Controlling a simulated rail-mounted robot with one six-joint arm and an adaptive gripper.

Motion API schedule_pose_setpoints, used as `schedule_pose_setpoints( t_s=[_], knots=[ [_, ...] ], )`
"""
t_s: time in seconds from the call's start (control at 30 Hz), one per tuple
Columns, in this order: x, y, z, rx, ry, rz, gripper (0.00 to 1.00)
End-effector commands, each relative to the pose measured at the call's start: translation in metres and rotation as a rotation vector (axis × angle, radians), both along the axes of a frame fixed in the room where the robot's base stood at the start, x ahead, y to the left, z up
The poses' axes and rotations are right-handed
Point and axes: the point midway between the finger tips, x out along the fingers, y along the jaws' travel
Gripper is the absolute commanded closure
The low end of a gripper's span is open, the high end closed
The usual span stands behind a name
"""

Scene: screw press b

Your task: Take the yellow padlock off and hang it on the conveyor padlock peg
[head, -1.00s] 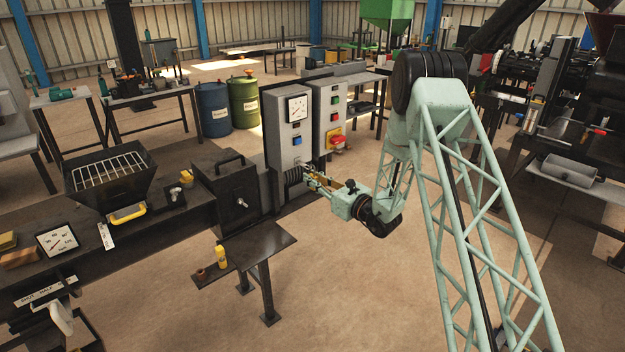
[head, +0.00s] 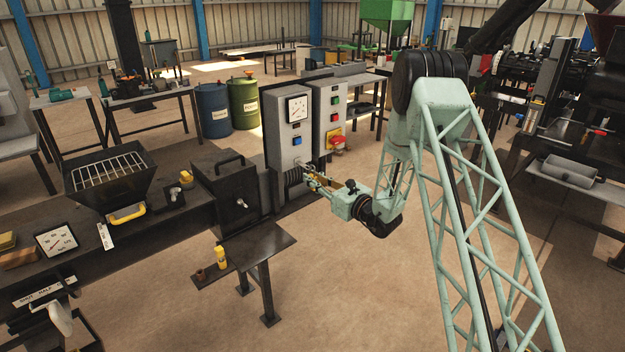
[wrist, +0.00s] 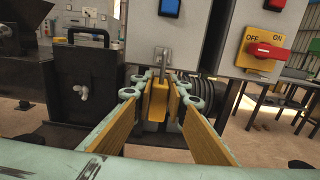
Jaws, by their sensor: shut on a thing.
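The yellow padlock (wrist: 158,101) is between the two fingers of my gripper (wrist: 162,103) in the wrist view, and my gripper is shut on it. Its grey shackle (wrist: 162,58) rises above the fingers, in front of the lower edge of the grey gauge cabinet (wrist: 160,30). I cannot tell whether the shackle is still around a fitting there. In the head view my gripper (head: 312,178) is at the lower right of the gauge cabinet (head: 288,125), and the padlock is too small to make out. I cannot identify the conveyor padlock peg in either view.
A switch box with a red OFF/ON handle (wrist: 265,50) is right of my gripper. A black box with a handle and wing nut (wrist: 88,85) is on the left. A small dark table (head: 245,250) bears a yellow bottle (head: 220,257). Floor to its right is clear.

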Motion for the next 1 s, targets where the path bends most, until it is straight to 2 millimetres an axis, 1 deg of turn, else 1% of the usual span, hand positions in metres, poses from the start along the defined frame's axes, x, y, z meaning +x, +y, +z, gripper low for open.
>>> schedule_pose_setpoints(
  t_s=[0.8, 1.0],
  knots=[
    [0.012, 0.009, 0.000, 0.001, -0.001, 0.000, 0.99],
    [0.012, 0.009, 0.000, 0.001, -0.001, 0.000, 0.99]
  ],
)
